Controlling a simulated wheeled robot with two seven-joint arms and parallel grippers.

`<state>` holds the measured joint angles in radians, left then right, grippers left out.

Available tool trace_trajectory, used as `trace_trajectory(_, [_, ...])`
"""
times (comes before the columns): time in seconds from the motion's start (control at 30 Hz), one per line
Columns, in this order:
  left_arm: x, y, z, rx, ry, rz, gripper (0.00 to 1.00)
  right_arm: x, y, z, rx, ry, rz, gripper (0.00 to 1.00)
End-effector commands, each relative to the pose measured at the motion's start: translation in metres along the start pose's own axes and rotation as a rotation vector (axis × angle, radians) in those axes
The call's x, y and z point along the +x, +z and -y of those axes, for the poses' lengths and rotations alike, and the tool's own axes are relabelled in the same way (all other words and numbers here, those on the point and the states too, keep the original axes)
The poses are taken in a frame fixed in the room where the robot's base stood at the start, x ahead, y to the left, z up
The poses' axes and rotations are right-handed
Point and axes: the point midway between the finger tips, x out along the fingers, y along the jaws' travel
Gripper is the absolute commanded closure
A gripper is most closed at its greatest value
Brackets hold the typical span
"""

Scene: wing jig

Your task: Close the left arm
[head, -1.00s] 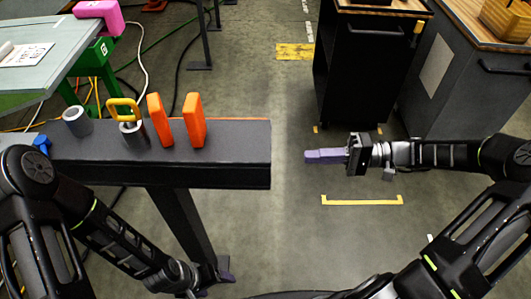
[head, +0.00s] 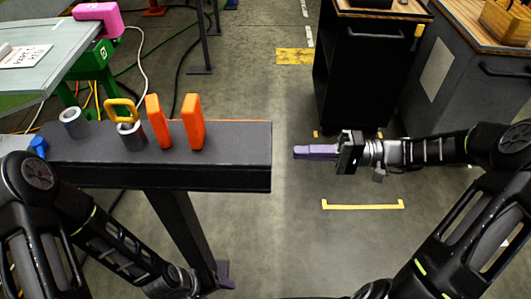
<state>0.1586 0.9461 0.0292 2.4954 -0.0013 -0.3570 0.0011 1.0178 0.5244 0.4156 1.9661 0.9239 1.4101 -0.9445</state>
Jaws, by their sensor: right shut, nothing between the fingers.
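A dark grey jig beam (head: 225,157) runs in from the left. On it stand two upright orange pieces (head: 158,121) (head: 193,121), a yellow loop handle (head: 121,108) over a grey round part (head: 131,132), and a grey ring-shaped part (head: 73,121). I cannot tell which part is the left arm of the task. My right gripper (head: 298,152), with purple fingers, is shut and empty, just right of the beam's end and apart from it.
A blue piece (head: 39,146) sits at the beam's left end. A grey-green table (head: 50,72) with a pink block (head: 98,15) is at the upper left. A black cart (head: 365,75) and a grey cabinet (head: 455,85) stand at the back right. The floor between is clear.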

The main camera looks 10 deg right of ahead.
Motion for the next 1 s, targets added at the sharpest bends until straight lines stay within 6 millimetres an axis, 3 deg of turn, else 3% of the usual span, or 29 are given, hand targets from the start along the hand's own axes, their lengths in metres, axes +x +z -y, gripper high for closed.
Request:
trace_trajectory(0.2, [0.006, 0.000, 0.003, 0.000, 0.000, 0.000, 0.24, 0.034, 0.001, 0.000, -0.003, 0.001, 0.005, 1.00])
trace_trajectory(0.5, [-0.007, 0.000, -0.003, 0.000, 0.000, 0.000, 0.24, 0.084, 0.001, 0.002, 0.000, 0.000, 0.001, 1.00])
trace_trajectory(1.0, [-0.007, 0.000, -0.003, 0.000, 0.000, 0.001, 0.24, 0.095, 0.000, 0.000, -0.001, 0.001, -0.001, 1.00])
